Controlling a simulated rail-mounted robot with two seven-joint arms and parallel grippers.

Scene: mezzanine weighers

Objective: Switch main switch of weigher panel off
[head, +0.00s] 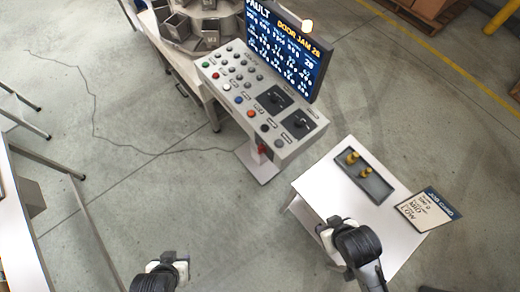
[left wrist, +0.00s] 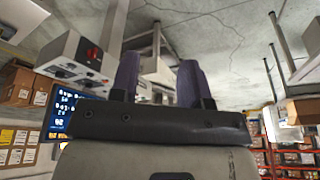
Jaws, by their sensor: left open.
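The weigher panel (head: 250,100) is a grey slanted console with coloured buttons and two black rotary knobs. A red switch (head: 262,149) sits low on its near end, small in the head view; I cannot read its position. In the left wrist view the red switch (left wrist: 93,53) shows on the grey panel box (left wrist: 75,60), at upper left. My left gripper (head: 167,260) is at the bottom of the head view, well short of the panel. Its fingers (left wrist: 158,82) are apart and empty in the left wrist view. My right gripper (head: 328,232) is by the small table; its fingers are unclear.
A screen (head: 288,50) reading a door jam fault stands behind the panel. A white table (head: 310,190) at right holds a grey tray (head: 375,185) with brass weights and a job card (head: 428,208). Another table (head: 20,225) stands at left. Floor before the panel is clear apart from a thin cable.

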